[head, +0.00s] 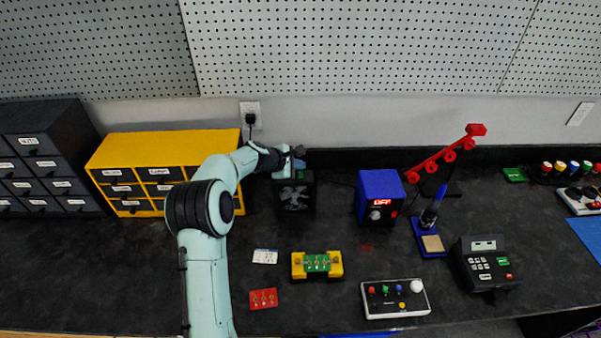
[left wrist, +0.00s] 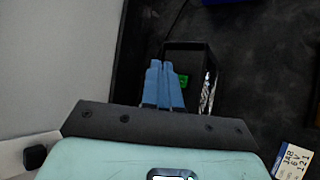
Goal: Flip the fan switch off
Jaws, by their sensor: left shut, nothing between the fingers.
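The fan (head: 294,197) is a small black box with a grille front, standing on the dark bench in the middle of the head view. In the left wrist view the fan (left wrist: 208,62) is seen from above, with a green switch (left wrist: 183,80) on its top. My left gripper (head: 297,158) is at the top of the fan. In the left wrist view its blue fingers (left wrist: 161,66) are shut, empty, and just left of the green switch. I cannot tell whether they touch it. My right gripper is not in view.
A yellow drawer cabinet (head: 130,148) stands left of the fan, and a blue power supply (head: 379,190) stands to its right. A wall outlet (head: 250,108) is behind. A green board in a yellow holder (head: 316,264) lies in front.

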